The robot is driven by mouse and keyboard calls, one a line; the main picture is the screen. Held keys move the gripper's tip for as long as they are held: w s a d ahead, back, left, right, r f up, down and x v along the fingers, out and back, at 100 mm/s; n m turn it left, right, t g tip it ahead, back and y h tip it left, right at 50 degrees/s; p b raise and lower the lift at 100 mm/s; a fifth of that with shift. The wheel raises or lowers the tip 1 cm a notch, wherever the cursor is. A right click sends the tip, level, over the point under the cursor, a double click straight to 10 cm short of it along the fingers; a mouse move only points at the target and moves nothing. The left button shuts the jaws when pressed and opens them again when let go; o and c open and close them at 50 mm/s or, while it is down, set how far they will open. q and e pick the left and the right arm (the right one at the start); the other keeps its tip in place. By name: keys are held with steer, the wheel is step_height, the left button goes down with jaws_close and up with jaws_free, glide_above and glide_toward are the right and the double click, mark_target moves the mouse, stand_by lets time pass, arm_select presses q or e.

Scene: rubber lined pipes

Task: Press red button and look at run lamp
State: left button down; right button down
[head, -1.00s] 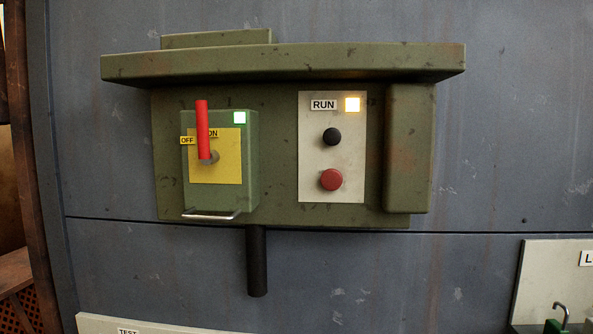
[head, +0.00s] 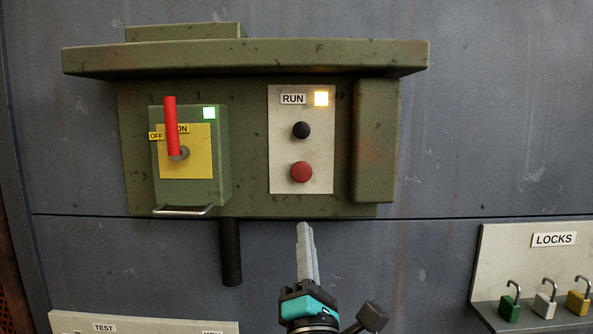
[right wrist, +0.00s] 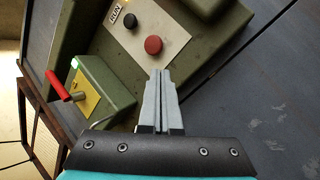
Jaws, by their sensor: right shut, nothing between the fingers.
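The red button (head: 301,172) is on a pale plate in the head view, below a black button (head: 301,130). The run lamp (head: 321,98) beside the RUN label glows yellow-white. My right gripper (head: 304,228) points up below the plate, its fingers together and empty. In the right wrist view the shut fingertips (right wrist: 161,72) appear just below the red button (right wrist: 153,45) in the picture, with the button fully visible. I see no contact. The run lamp is not visible in the right wrist view. My left gripper is not in view.
A green switch box (head: 217,160) with an upright red lever (head: 172,127) and lit lamp (head: 209,113) is at left. A hood (head: 250,58) juts out above. A lock shelf (head: 490,262) with padlocks is at lower right. A black pipe (head: 230,252) hangs below.

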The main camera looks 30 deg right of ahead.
mark_target(301, 172)
step_height(301, 172, up, 7)
steer(key=s+a+n+t, duration=0.2)
steer(key=n+t, duration=0.1)
steer(key=n, duration=0.1)
steer(key=shift+r, duration=0.15)
steer(key=shift+a, duration=0.1)
steer(key=shift+w+d+b, duration=0.3)
steer(key=shift+w+d, duration=0.45)
steer(key=shift+w, duration=0.5)
steer(key=shift+w+d+b, duration=0.25)
steer(key=shift+w+d, duration=0.5)
steer(key=shift+w, duration=0.45)
steer(key=shift+w+d+b, duration=0.3)
steer(key=shift+w+d, duration=0.45)
steer(key=shift+w, duration=0.5)
steer(key=shift+w+d, duration=0.25)
steer(key=shift+w, duration=0.1)
